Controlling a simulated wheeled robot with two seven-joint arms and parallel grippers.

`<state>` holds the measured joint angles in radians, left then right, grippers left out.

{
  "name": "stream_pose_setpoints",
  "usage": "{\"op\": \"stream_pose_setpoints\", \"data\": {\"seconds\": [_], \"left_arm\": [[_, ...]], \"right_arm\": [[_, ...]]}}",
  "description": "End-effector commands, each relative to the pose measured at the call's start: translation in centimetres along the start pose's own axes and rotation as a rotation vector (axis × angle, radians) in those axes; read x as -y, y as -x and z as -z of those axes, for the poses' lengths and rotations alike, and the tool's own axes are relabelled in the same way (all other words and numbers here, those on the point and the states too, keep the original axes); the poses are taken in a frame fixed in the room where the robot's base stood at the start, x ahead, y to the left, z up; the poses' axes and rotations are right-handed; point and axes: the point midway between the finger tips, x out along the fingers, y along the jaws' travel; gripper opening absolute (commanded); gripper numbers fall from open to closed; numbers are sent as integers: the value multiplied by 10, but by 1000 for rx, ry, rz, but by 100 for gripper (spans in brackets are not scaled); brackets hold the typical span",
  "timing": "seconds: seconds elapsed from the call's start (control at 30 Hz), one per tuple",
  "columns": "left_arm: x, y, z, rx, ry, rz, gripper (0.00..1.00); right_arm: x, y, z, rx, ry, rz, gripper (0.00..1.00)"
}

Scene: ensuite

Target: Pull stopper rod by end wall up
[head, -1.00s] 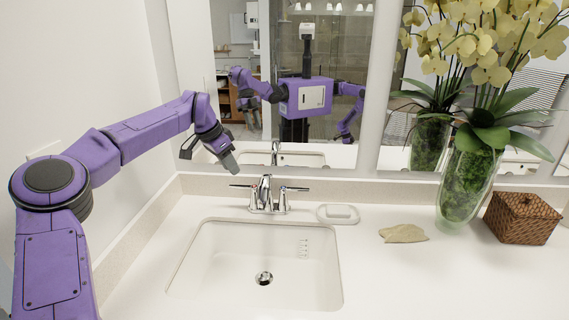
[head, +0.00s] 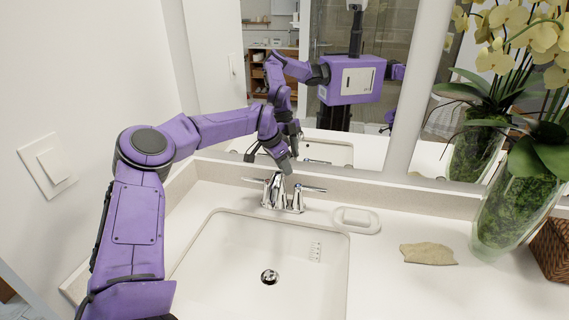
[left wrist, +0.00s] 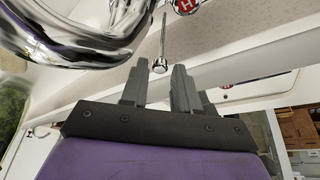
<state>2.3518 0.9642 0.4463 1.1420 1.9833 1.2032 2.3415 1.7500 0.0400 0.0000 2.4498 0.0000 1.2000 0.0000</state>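The stopper rod (left wrist: 163,32) shows in the left wrist view as a thin chrome rod ending in a small round knob (left wrist: 160,65). The knob appears in the gap between the fingertips of my left gripper (left wrist: 158,72); I see no contact. The fingers are apart and hold nothing. In the head view my left gripper (head: 285,162) points down just behind the chrome faucet (head: 276,190), close to its spout. The rod is not distinguishable there, behind faucet and gripper. My right gripper is not in direct view.
The faucet body (left wrist: 75,30) fills the upper left of the wrist view, very near the fingers. A handle marked H (left wrist: 185,5) is at the top. The mirror (head: 330,125) and backsplash (head: 345,188) stand close behind. A soap dish (head: 356,219) lies right of the faucet.

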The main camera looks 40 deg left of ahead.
Motion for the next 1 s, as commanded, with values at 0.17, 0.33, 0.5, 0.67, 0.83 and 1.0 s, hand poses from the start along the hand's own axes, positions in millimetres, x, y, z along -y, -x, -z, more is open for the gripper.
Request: {"op": "stream_pose_setpoints", "data": {"seconds": [0.17,0.33,0.5,0.67,0.83,1.0], "left_arm": [[1,-8,-1,-1,2,0,30],[1,-8,-2,-2,3,1,30],[1,-8,-1,-2,2,1,0],[1,-4,1,-3,1,1,0],[1,16,9,-5,1,2,0],[1,20,10,-4,1,2,0]], "right_arm": [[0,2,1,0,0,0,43],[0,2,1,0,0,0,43],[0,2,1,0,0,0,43],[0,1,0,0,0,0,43],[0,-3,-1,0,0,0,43],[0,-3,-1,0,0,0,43]]}}
